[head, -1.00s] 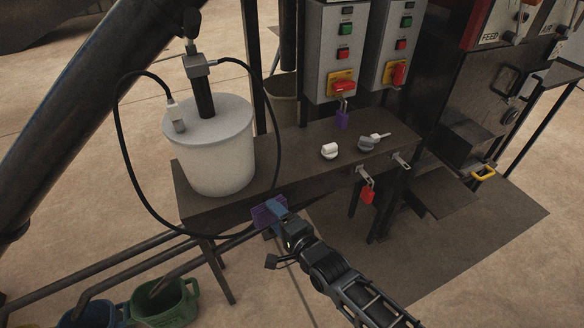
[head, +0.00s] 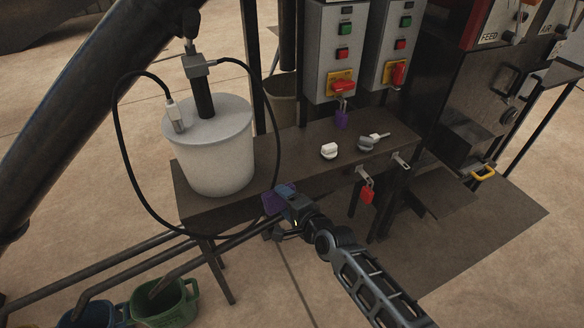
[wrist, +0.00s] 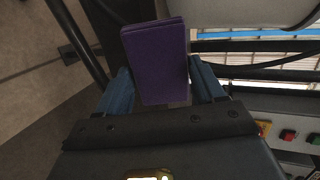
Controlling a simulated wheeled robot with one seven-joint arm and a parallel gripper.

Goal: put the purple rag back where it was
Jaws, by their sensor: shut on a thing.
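The purple rag (wrist: 157,62) is a folded flat piece, held between the two blue fingers of my gripper (wrist: 158,92) in the wrist view. In the head view my gripper (head: 284,190) is at the front edge of the dark bench, with the purple rag (head: 273,202) at its tip. My gripper is shut on the rag. I cannot tell whether the rag touches the bench edge.
The dark bench (head: 295,160) carries a white bucket (head: 222,160) with a looping black hose, a white knob (head: 329,151) and a grey piece (head: 367,144). A purple padlock (head: 341,119) hangs behind. A red padlock (head: 367,194) hangs in front. Green (head: 165,310) bucket stands below left.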

